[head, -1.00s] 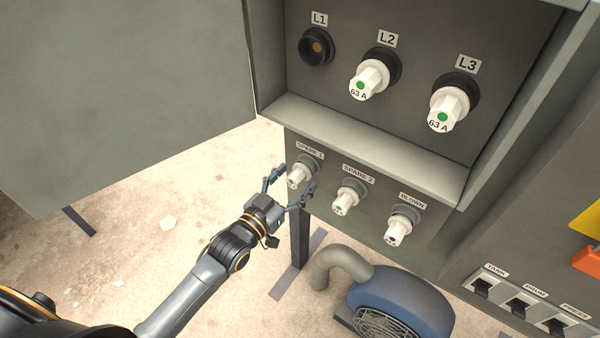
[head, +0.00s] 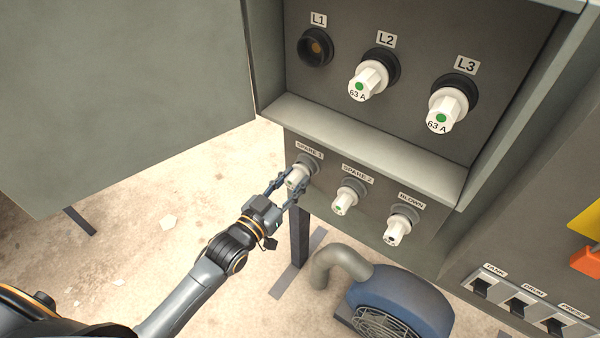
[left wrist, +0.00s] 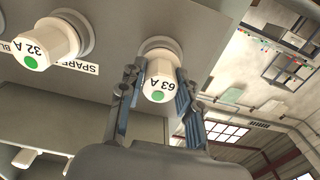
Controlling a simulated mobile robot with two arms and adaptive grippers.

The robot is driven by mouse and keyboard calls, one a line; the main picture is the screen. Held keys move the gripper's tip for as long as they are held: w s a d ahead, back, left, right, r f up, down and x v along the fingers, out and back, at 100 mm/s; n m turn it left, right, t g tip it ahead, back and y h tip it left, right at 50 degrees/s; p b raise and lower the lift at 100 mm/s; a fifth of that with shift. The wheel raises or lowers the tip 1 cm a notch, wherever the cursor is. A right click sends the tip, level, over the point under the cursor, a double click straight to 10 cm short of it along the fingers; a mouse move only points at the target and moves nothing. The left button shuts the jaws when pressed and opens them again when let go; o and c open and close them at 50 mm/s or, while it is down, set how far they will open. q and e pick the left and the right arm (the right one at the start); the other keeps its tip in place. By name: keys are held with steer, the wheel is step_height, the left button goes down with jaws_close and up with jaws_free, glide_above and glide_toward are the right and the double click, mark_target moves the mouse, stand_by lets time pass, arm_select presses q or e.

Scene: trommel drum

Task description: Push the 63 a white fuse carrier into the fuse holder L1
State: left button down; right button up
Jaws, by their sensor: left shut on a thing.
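The fuse holder L1 (head: 316,47) is a black empty socket with a brass-coloured centre, at the upper left of the panel in the head view. The white 63 A fuse carrier (left wrist: 160,82) with a green dot sits in the SPARE 1 holder (head: 307,161). It also shows in the head view (head: 296,176), partly covered by the fingers. My left gripper (left wrist: 159,97) is shut on this carrier, one finger on each side of it. My right gripper is not in view.
White 63 A carriers sit in L2 (head: 368,80) and L3 (head: 447,108). SPARE 2 (head: 345,200) and BLOWN (head: 397,229) hold carriers beside SPARE 1. A slanted ledge (head: 365,150) juts out between the two rows. A large open door (head: 120,100) stands at left.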

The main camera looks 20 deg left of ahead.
arm_select(q)
steer(key=shift+p+v, duration=0.9)
steer(key=shift+v, duration=1.8)
steer(key=shift+s, duration=0.1)
steer(key=p, duration=0.2)
glide_toward(290, 184)
steer(key=shift+w, duration=0.25)
